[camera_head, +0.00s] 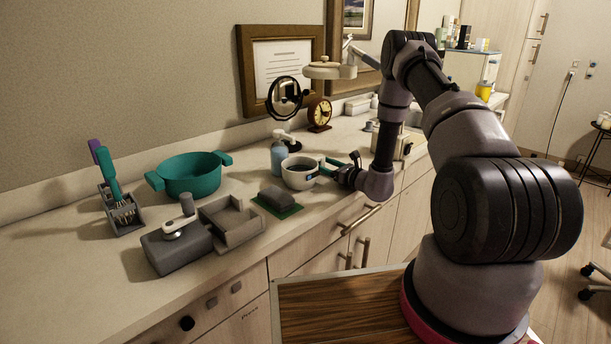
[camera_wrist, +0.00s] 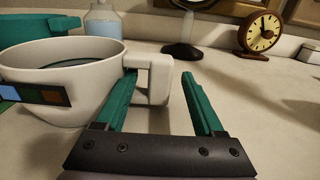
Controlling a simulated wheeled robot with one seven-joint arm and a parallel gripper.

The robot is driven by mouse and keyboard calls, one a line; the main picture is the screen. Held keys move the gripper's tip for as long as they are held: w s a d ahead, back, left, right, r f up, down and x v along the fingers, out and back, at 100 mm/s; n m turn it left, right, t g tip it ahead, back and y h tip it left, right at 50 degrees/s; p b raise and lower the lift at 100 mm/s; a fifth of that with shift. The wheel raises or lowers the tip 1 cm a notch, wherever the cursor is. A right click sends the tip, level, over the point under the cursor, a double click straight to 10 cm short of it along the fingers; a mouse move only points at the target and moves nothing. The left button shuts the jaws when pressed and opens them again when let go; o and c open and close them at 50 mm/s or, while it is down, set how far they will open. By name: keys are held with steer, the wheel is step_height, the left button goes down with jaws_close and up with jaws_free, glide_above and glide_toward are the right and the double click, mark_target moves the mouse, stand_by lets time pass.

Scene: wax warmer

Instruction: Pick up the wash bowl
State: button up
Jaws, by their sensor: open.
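A teal two-handled bowl (camera_head: 190,177) stands on the counter at left of the head view; part of it shows at upper left of the wrist view (camera_wrist: 40,24). I cannot tell for certain which is the wash bowl. My gripper (camera_head: 335,167) is open at the white bowl's handle. In the wrist view, the handle's outer bar (camera_wrist: 160,80) lies between the green fingers (camera_wrist: 158,77); contact is not clear.
A blue bottle (camera_head: 279,157) stands just behind the white bowl. A dark block on a green mat (camera_head: 277,199) lies in front. A mirror (camera_head: 285,97) and clock (camera_head: 319,114) stand behind. Grey boxes (camera_head: 175,247) sit at front left.

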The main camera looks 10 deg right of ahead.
jaws_close()
stand_by(1.4)
